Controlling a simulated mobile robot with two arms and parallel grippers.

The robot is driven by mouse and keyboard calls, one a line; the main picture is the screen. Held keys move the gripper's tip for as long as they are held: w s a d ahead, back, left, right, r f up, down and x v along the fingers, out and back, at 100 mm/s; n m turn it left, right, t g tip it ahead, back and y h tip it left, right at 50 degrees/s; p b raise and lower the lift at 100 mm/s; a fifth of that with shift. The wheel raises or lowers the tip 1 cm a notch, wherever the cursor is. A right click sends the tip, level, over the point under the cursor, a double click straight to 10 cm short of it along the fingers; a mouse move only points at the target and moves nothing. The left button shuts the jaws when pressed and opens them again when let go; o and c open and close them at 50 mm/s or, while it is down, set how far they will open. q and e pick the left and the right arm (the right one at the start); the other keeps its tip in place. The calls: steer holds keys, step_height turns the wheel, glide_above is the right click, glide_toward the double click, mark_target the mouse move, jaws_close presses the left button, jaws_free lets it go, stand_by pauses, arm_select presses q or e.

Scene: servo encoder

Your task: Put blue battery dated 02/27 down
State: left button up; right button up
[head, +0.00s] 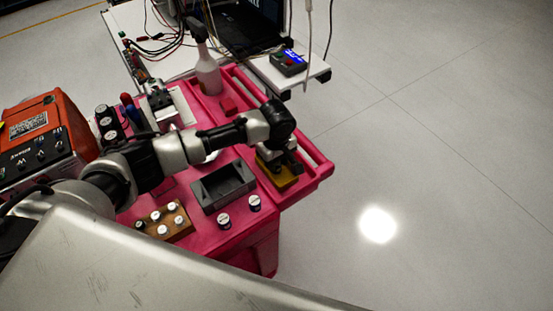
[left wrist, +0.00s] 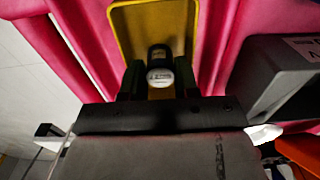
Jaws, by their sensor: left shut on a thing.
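My left gripper (head: 277,165) reaches down over the yellow tray (head: 268,178) at the right end of the pink cart (head: 222,243). In the left wrist view, its fingers (left wrist: 159,80) are shut on a battery (left wrist: 159,76) with a white top and a dark body. The battery is over or inside the yellow tray (left wrist: 120,30); I cannot tell whether it touches the tray floor. Its date is not readable, and its lower part is hidden. In the head view the gripper hides it. My right gripper is in neither view.
A grey open bin (head: 222,186) stands left of the yellow tray. Two white-topped cells (head: 254,203) (head: 224,221) stand in front of it. A brown holder (head: 165,220) carries several more. An orange device (head: 40,135) is at left, a spray bottle (head: 207,75) behind.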

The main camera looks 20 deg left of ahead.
arm_select(q)
steer(key=shift+f, duration=0.1)
steer(key=o, duration=0.5)
step_height(320, 180, up, 12)
steer(key=shift+r+b, duration=0.2)
steer(key=shift+b, duration=0.25)
